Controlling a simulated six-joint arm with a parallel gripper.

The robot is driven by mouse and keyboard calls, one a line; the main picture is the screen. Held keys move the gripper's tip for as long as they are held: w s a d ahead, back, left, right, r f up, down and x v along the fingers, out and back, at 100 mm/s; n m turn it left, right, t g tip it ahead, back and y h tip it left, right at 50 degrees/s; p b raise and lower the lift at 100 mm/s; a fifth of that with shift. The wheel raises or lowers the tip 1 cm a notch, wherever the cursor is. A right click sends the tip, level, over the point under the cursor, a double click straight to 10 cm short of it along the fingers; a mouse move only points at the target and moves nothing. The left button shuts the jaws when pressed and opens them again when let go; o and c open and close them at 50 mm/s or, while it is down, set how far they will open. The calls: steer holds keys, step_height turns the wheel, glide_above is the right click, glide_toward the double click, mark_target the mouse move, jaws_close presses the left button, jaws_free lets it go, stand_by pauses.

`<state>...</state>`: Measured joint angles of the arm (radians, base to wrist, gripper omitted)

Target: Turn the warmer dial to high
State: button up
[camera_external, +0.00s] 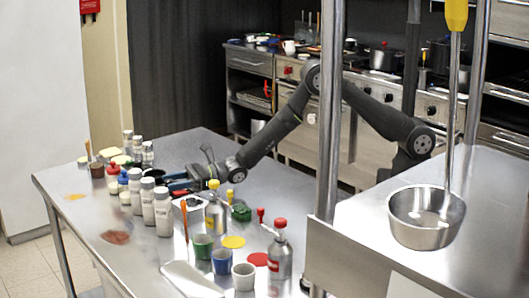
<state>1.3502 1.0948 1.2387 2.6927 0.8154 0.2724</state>
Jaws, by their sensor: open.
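I cannot make out a warmer dial for certain in this view. A cooking unit at the back has small dark knobs (431,110) on its front, but I cannot tell whether any is the warmer's dial or read its setting. My gripper (176,184) is open, low over the left steel table (140,262), just right of a row of white bottles (163,212). Its fingers are small and partly lost among blue and red items, so I cannot tell whether they touch anything. It is far from the knobs at the back.
A yellow-topped steel bottle (214,215), a red-topped one (280,255), and green (203,248), blue (222,262) and white (244,277) cups stand on the table. A steel post (329,120) rises at centre.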

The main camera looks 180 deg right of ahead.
steer(key=shift+n+t, duration=0.3)
steer(key=shift+t, duration=0.1)
